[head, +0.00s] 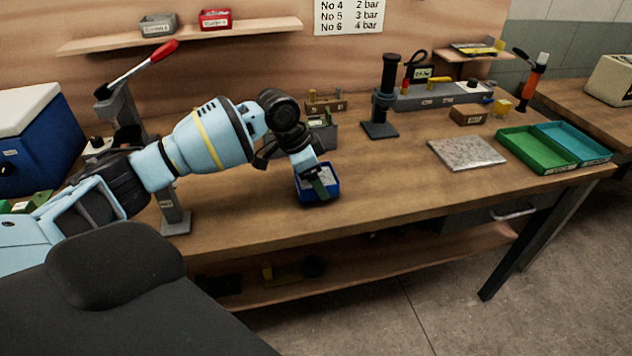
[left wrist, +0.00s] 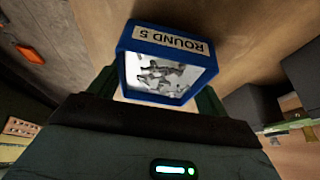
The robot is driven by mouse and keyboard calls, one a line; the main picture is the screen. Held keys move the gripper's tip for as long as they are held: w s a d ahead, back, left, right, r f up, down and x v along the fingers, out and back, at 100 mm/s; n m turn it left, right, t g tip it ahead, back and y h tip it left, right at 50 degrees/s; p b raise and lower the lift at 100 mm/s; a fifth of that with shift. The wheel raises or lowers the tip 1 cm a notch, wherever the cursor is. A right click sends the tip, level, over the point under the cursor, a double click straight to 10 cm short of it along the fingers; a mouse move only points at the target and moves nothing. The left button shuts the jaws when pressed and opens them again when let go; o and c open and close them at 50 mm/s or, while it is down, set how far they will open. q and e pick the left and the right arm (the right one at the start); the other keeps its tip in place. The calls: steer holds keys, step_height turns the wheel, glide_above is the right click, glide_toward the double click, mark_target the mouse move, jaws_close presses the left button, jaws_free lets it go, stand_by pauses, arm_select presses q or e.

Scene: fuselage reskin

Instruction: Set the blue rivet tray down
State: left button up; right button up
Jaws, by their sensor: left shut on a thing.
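The blue rivet tray (head: 319,194) is at the front middle of the workbench in the head view. In the left wrist view the blue tray (left wrist: 128,42) carries a label reading "ROUND 5" and holds several small grey rivets. My left gripper (head: 320,184) is shut on the tray, with its fingers at the tray's sides. It also shows in the left wrist view (left wrist: 160,100). I cannot tell whether the tray's underside touches the bench top. My right gripper is in neither view.
The wooden bench (head: 400,195) is clear right of the tray. A grey plate (head: 466,152), a green tray (head: 530,149) and a teal tray (head: 572,143) lie further right. A black post tool (head: 385,100) stands behind. A red-handled lever press (head: 122,105) stands left.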

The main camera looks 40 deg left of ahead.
arm_select(q)
steer(key=shift+f, duration=0.9)
steer(key=shift+f, duration=0.15)
steer(key=o, duration=1.1)
steer(key=p+v, duration=0.1)
steer(key=v, duration=1.1)
steer(key=shift+d, duration=0.1)
